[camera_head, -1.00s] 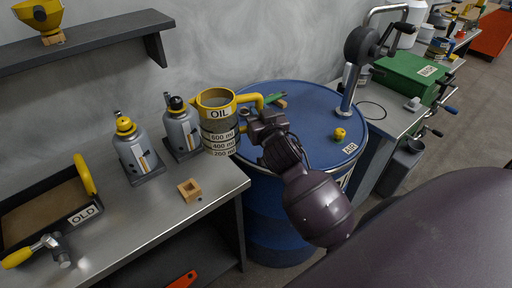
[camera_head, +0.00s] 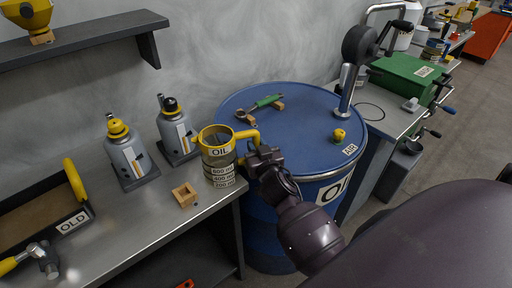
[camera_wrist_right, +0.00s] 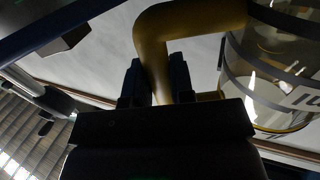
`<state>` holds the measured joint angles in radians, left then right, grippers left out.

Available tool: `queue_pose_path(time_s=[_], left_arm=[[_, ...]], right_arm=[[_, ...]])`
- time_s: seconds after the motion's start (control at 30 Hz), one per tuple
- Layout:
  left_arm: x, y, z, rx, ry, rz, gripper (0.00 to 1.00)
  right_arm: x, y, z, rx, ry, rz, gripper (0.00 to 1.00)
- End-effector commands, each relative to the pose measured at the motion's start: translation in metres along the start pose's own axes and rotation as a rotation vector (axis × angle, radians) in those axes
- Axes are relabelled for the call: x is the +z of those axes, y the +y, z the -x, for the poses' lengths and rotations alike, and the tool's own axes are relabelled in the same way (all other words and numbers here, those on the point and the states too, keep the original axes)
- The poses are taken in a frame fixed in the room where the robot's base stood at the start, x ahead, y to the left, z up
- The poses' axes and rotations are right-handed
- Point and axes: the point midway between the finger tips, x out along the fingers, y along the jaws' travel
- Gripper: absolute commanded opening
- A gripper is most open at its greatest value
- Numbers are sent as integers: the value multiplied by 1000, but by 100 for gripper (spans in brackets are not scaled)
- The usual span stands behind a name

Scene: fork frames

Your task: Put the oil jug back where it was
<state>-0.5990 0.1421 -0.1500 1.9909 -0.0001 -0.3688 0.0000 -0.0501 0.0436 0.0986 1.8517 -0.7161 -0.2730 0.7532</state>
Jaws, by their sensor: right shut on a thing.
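My right gripper (camera_head: 254,158) is shut on the jug's yellow handle, on the jug's right side. In the right wrist view the handle (camera_wrist_right: 152,50) passes between the fingers, and the jug body (camera_wrist_right: 270,80) is at the right. My left gripper is not in view.
A small wooden block with a square hole (camera_head: 185,195) lies just left of the jug. The blue barrel (camera_head: 300,125) carries a green-handled tool (camera_head: 262,103) and a yellow knob (camera_head: 339,135). An OLD tray (camera_head: 70,222) is at left.

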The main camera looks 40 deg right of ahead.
Motion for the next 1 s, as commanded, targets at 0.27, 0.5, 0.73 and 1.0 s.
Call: queue_pose_path(time_s=[0.27, 0.5, 0.73, 1.0], left_arm=[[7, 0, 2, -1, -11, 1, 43], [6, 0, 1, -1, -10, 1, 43], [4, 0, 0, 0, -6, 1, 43], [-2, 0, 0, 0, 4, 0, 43]], right_arm=[[2, 0, 0, 0, 1, -1, 0], [1, 0, 0, 0, 1, 0, 48], [1, 0, 0, 0, 1, 0, 48], [-1, 1, 20, 1, -1, -2, 48]])
